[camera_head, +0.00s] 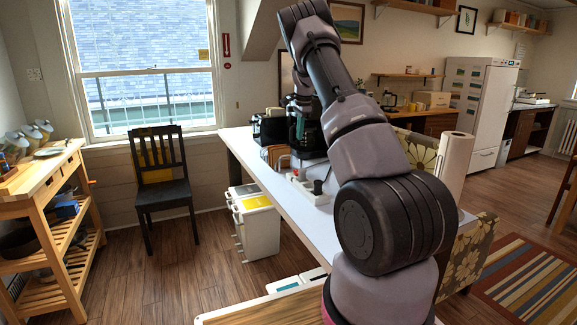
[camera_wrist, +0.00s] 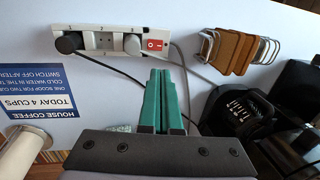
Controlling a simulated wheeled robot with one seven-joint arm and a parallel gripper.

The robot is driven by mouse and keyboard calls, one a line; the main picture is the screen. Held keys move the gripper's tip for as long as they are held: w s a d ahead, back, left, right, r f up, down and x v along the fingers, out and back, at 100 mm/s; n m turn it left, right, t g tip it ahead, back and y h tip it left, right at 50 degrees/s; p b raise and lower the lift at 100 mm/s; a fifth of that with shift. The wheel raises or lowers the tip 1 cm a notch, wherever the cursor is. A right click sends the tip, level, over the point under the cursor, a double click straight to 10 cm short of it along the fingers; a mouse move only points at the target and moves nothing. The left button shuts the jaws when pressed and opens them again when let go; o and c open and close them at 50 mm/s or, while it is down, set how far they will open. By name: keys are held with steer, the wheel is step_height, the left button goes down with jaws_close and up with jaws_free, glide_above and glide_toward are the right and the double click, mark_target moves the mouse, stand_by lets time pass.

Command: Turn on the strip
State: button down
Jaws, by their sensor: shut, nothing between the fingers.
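The white power strip (camera_wrist: 100,34) lies on the white tabletop at the top of the wrist view. Its red rocker switch (camera_wrist: 155,44) is at the strip's right end. A black plug (camera_wrist: 68,42) sits at the left end and a pale grey plug (camera_wrist: 132,43) sits beside the switch. In the head view the strip (camera_head: 308,190) is on the table, left of my arm. My gripper (camera_wrist: 162,74) has green fingers, shut together and empty. The fingertips appear just below the switch in the picture; I cannot tell whether they touch anything.
A wire rack (camera_wrist: 238,50) with brown slices stands right of the strip. A black appliance (camera_wrist: 240,112) is at the right. A blue coffee sign (camera_wrist: 40,92) lies to the left, near a paper roll (camera_wrist: 22,135).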

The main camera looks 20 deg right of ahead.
mark_target(297, 172)
steer(key=shift+w+f, duration=0.2)
steer(key=shift+f, duration=0.1)
steer(key=shift+a, duration=0.1)
steer(key=f, duration=0.4)
steer(key=w+f, duration=0.1)
steer(key=f, duration=0.3)
steer(key=w+f, duration=0.1)
steer(key=f, duration=0.4)
steer(key=shift+w, duration=0.1)
steer(key=shift+w+f, duration=0.1)
steer(key=shift+f, duration=0.3)
steer(key=shift+w+f, duration=0.2)
steer(key=shift+f, duration=0.1)
steer(key=shift+s, duration=0.1)
steer(key=shift+s+f, duration=0.1)
steer(key=shift+s, duration=0.75)
